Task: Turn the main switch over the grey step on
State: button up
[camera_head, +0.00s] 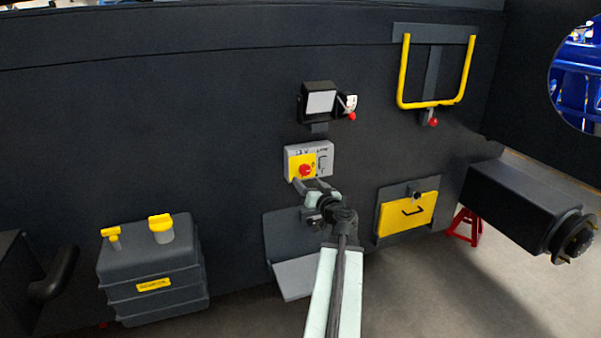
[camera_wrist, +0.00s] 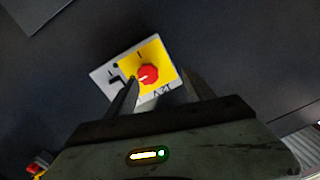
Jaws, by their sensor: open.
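The main switch is a red knob (camera_head: 305,170) on a yellow plate in a light grey box (camera_head: 324,158) on the dark wall. Below it is the grey step (camera_head: 297,278), partly hidden by my arm. My gripper (camera_head: 313,184) is open, just below and in front of the switch in the head view. In the wrist view the red knob (camera_wrist: 149,73) shows beyond the fingertips of my gripper (camera_wrist: 160,83), between the two fingers and apparently untouched. A pale mark on the knob points toward the lower left there. A black symbol or lever sits on the grey part beside the plate.
A square lamp (camera_head: 320,102) and a small red-tipped lever (camera_head: 351,116) are above the switch. A yellow U-shaped handle (camera_head: 403,70) is at upper right. A yellow hatch (camera_head: 408,212) is right of my arm, and a dark tank (camera_head: 150,265) with yellow caps is lower left.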

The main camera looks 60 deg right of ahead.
aim_at(307, 170)
jog(key=shift+m+h, duration=0.4)
jog(key=shift+h, duration=0.2)
jog(key=w+d, duration=0.1)
jog(key=d, duration=0.1)
jog(key=w+d, duration=0.3)
jog(key=d, duration=0.1)
jog(key=shift+w+d+r, duration=0.2)
jog(key=shift+w+r, duration=0.1)
jog(key=shift+s, duration=0.1)
grip_shut()
